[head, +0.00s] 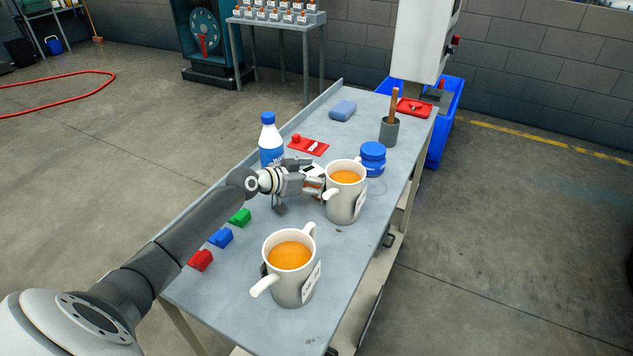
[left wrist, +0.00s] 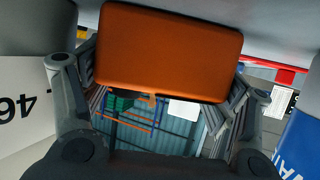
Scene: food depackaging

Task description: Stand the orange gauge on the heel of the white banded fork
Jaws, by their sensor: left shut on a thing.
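The orange gauge (left wrist: 168,48) is a flat orange block with rounded corners, close to the camera in the left wrist view. My left gripper (head: 311,181) is shut on it, with a finger at each side of the block in the wrist view. In the head view the gripper is over the table between the milk bottle and the far mug, and the gauge is mostly hidden by the fingers and mug. I cannot make out a white banded fork in either view. My right gripper is not in view.
The far mug (head: 345,200) is close beside my left gripper. A near mug (head: 291,284) stands at the front; both hold orange liquid. A blue-and-white bottle (head: 271,145), blue jar (head: 373,158) and grey pot (head: 389,133) stand on the grey table (head: 225,285). Coloured blocks line the left edge.

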